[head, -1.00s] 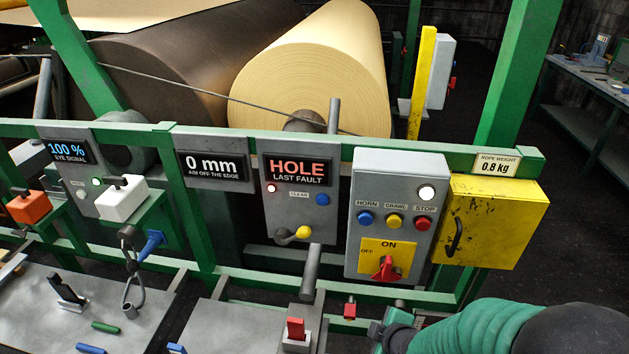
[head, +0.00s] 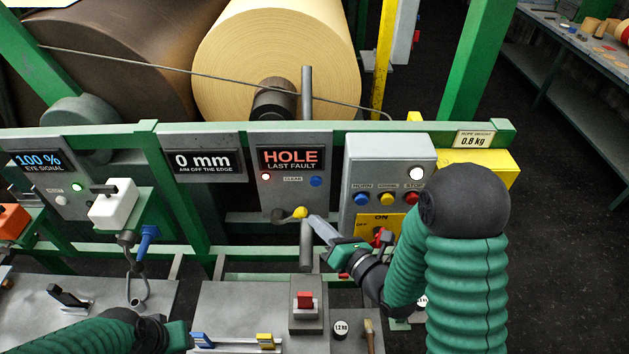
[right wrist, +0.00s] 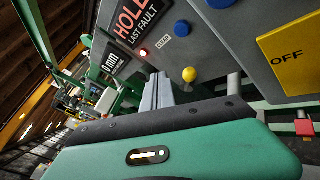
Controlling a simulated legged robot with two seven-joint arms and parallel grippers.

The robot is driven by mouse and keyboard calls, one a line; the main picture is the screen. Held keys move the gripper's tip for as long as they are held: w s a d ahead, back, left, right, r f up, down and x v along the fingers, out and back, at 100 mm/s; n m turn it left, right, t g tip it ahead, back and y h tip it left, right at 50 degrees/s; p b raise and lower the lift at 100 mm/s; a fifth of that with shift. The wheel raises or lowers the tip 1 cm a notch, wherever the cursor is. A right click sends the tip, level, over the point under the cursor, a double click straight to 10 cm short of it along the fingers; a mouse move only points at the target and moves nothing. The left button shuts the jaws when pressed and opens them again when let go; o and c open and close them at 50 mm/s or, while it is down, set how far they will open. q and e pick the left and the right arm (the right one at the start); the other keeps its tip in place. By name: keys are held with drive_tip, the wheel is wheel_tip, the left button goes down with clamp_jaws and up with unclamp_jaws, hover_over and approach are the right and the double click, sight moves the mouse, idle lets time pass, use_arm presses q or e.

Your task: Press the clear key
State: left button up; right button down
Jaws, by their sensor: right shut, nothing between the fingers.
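The clear key is a blue round button (head: 316,181) right of the CLEAR label on the grey panel under the HOLE / LAST FAULT display (head: 291,158). The key also shows in the right wrist view (right wrist: 182,29), above and right of the fingertips. My right gripper (head: 314,220) is shut and empty. In the head view its tip is below the key, close to a yellow knob (head: 300,212); I cannot tell if they touch. In the right wrist view the fingers (right wrist: 158,90) point toward the panel. My left gripper (head: 177,335) is at the bottom left, its fingers unclear.
A red light (head: 265,177) is lit left of the CLEAR label. A control box (head: 387,163) with several buttons and a red switch stands right of the panel. A grey post (head: 306,245) rises near my right gripper.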

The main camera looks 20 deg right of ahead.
use_arm(q)
drive_tip(key=shift+w+r+p, duration=0.15)
drive_tip(key=shift+r+p, duration=0.15)
drive_tip(key=shift+p, duration=0.05)
use_arm(e)
approach(316, 181)
drive_tip(key=w+a+f, duration=0.2)
drive_tip(key=w+a, duration=0.2)
drive_tip(key=w, duration=0.1)
drive_tip(key=shift+a, duration=0.2)
use_arm(q)
drive_tip(key=shift+f, duration=0.1)
idle(1.3)
drive_tip(key=shift+f+b, duration=0.3)
drive_tip(key=shift+b, duration=0.15)
use_arm(e)
drive_tip(key=shift+w+d+r, duration=0.1)
drive_tip(key=shift+w+r, duration=0.1)
drive_tip(key=shift+w, duration=0.05)
use_arm(q)
drive_tip(key=shift+s+f, duration=0.15)
drive_tip(key=shift+s, duration=0.2)
use_arm(e)
drive_tip(key=shift+w+r, duration=0.1)
